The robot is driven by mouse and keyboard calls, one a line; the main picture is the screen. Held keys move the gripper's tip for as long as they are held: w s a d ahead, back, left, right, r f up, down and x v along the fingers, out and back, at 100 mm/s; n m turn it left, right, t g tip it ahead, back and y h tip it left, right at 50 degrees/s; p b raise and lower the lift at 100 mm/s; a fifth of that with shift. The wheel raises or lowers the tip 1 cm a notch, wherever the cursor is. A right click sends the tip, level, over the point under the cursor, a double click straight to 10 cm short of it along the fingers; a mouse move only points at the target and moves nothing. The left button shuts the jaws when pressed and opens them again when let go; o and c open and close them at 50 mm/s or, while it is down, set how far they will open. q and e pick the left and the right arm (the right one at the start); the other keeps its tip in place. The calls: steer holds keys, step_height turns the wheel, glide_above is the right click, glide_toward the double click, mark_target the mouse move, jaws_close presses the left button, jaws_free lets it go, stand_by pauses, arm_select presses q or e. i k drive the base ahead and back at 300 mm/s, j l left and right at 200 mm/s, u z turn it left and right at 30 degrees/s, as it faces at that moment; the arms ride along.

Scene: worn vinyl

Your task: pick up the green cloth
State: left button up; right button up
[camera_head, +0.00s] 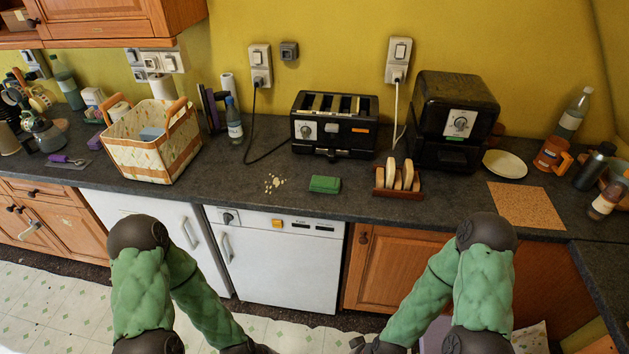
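A folded green cloth (325,184) lies flat on the dark worktop (240,185), in front of the black toaster and left of the toast rack. Nothing covers it. Both my arms are low, in front of the cabinets, with their forearms angled down toward the bottom middle of the picture. Their ends leave the frame at the bottom edge, so neither gripper can be seen. Nothing of mine touches the cloth.
Pale crumbs (274,184) lie left of the cloth. The black toaster (334,125) stands behind it, and a wooden rack with toast (398,181) stands to its right. A cork mat (527,205) lies to the right.

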mark_target(318, 183)
steer(key=i+u, duration=0.4)
steer(key=i+l+u, duration=0.1)
steer(key=i+u, duration=0.3)
steer(key=i, duration=0.05)
